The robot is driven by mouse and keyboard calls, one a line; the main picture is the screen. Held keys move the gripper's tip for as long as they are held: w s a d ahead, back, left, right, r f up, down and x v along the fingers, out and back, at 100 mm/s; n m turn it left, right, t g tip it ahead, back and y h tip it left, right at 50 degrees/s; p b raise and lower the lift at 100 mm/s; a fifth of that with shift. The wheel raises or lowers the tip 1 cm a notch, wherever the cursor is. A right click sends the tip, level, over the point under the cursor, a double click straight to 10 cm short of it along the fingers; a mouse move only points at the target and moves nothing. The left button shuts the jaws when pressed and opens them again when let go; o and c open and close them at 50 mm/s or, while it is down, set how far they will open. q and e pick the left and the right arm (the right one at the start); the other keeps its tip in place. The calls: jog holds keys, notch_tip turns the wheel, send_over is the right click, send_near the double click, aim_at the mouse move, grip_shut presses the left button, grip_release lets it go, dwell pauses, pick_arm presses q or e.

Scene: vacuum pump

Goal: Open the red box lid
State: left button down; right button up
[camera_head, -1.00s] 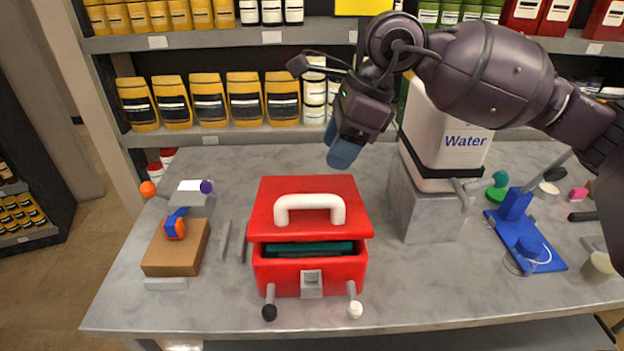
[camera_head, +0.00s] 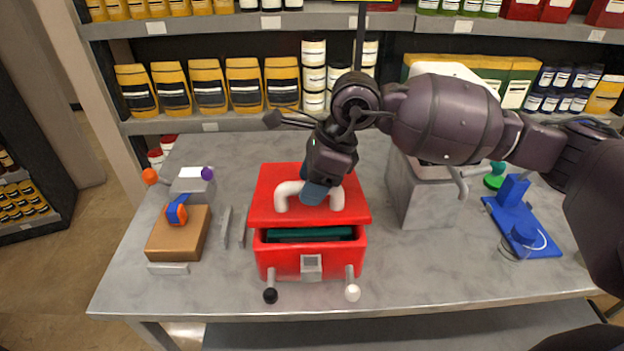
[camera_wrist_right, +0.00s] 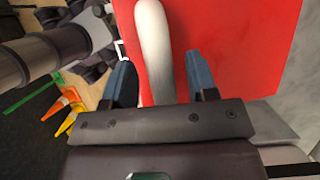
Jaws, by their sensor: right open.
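The red box (camera_head: 285,262) stands on the grey table. Its red lid (camera_head: 262,208) sits raised at the front, leaving a gap where dark green contents (camera_head: 310,234) show. A white handle (camera_head: 281,196) arches over the lid. My right gripper (camera_head: 314,193) is at the handle, hiding its middle. In the right wrist view my right gripper (camera_wrist_right: 162,82) is open, with one blue finger on each side of the white handle (camera_wrist_right: 154,45), above the red lid (camera_wrist_right: 235,45). Whether the fingers touch the handle is unclear. My left gripper is not in view.
A brown block (camera_head: 178,235) with a blue and orange item is left of the box. A grey metal block (camera_head: 420,200) stands to the right, near a blue stand (camera_head: 525,230). Stocked shelves (camera_head: 240,122) line the back.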

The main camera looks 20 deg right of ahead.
grip_shut()
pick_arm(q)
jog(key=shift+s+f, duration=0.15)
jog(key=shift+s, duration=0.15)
pick_arm(e)
jog(key=shift+w+r, duration=0.1)
